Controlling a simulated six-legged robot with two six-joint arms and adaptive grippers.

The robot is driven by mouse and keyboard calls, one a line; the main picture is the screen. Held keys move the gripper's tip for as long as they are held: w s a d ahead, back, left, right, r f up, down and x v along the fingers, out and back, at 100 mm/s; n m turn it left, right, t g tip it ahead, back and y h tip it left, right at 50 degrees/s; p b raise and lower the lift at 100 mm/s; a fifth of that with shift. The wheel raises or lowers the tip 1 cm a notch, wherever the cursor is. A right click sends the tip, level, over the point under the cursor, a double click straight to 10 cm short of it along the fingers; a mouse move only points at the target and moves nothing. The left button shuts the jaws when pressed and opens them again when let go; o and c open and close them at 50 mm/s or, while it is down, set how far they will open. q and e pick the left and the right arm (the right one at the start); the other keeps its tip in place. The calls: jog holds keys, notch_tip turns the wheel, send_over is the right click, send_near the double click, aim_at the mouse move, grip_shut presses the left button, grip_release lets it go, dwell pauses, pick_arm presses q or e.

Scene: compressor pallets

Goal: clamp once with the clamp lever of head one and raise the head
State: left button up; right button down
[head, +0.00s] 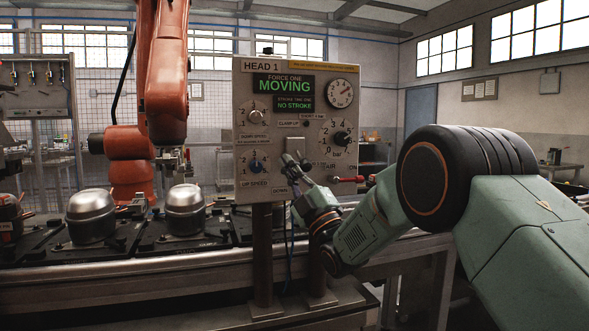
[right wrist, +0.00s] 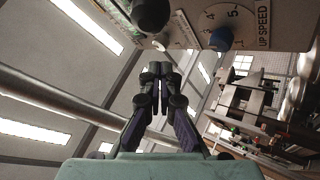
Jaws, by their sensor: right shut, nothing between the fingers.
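The grey HEAD 1 panel (head: 245,140) stands upright in the middle of the head view. Its screen (head: 284,92) reads MOVING and NO STROKE in green. A CLAMP UP label (head: 288,124) sits below the screen. A red-handled lever (head: 346,179) sticks out at the panel's lower right; I cannot tell if it is the clamp lever. My right gripper (head: 293,163) is in front of the panel's lower middle and hides part of it. In the right wrist view its fingers (right wrist: 155,72) are together and empty, with a dark rounded knob (right wrist: 151,13) beyond. My left gripper is out of view.
The panel has a round gauge (head: 340,93), a bar dial (head: 341,138) and a blue UP SPEED knob (head: 255,165). Silver compressors (head: 91,217) sit on dark pallets along the conveyor at left. An orange robot arm (head: 160,75) hangs over them.

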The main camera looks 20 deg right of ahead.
jog(key=v, duration=1)
notch_tip(320, 180, down, 18)
jog(key=d+m+g+h, duration=0.1)
jog(key=m+g+h, duration=0.55)
jog(key=m, duration=0.45)
jog(key=s+f+m+g+h, duration=0.1)
jog(key=s+f+m+g, duration=0.15)
jog(key=s+f, duration=0.5)
jog(key=s+f+m+g+h, duration=0.2)
jog(key=s+f+g, duration=0.2)
jog(key=f, duration=0.7)
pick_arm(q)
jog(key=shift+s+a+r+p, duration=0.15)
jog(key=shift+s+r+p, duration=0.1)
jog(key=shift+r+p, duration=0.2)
pick_arm(e)
jog(key=s+f+m+g, duration=0.1)
jog(key=s+f+g, duration=0.2)
jog(key=s, duration=0.9)
jog(key=s+f+m+g, duration=0.1)
jog(key=s+f+g, duration=0.3)
jog(key=s, duration=0.8)
jog(key=s+f+m+g, duration=0.1)
jog(key=s+f+g, duration=0.3)
jog(key=s, duration=0.8)
jog(key=shift+f+h, duration=0.45)
jog(key=shift+f, duration=0.45)
